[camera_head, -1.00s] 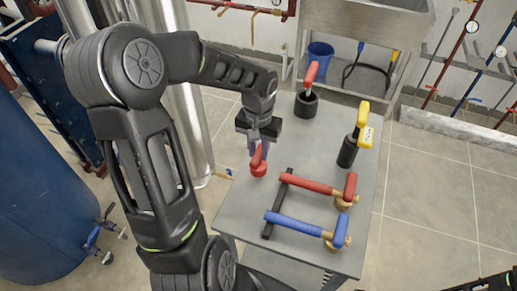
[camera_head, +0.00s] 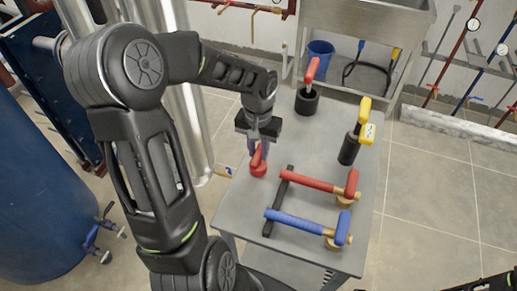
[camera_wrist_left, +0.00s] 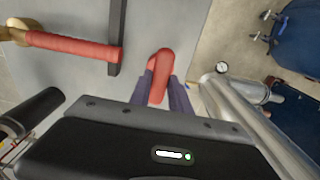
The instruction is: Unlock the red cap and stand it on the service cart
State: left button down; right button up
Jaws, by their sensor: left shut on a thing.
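The red cap (camera_head: 258,168) stands on the grey top of the service cart (camera_head: 234,208), near its left edge, its handle upward. My left gripper (camera_head: 257,148) is above the cap with its fingers shut on the handle. In the left wrist view the red cap (camera_wrist_left: 160,72) sits between the two fingers (camera_wrist_left: 160,92). The cap's base appears to rest on the cart top. My right gripper does not show; only a dark piece of my own body is at the lower right corner.
On the cart are a red-handled bar (camera_head: 318,185), a blue-handled bar (camera_head: 305,222), a black cylinder with a red handle (camera_head: 307,100), and a black tool with a yellow handle (camera_head: 350,148). A steel sink (camera_head: 365,25) and blue bucket (camera_head: 320,52) stand behind. Steel pipes rise at left.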

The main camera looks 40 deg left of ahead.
pick_arm(q)
jog(key=shift+f, duration=0.15)
jog(key=c, duration=1.1)
grip_release()
notch_tip(320, 180, up, 8)
jog(key=shift+f+b, duration=0.1)
jog(key=shift+b, duration=0.35)
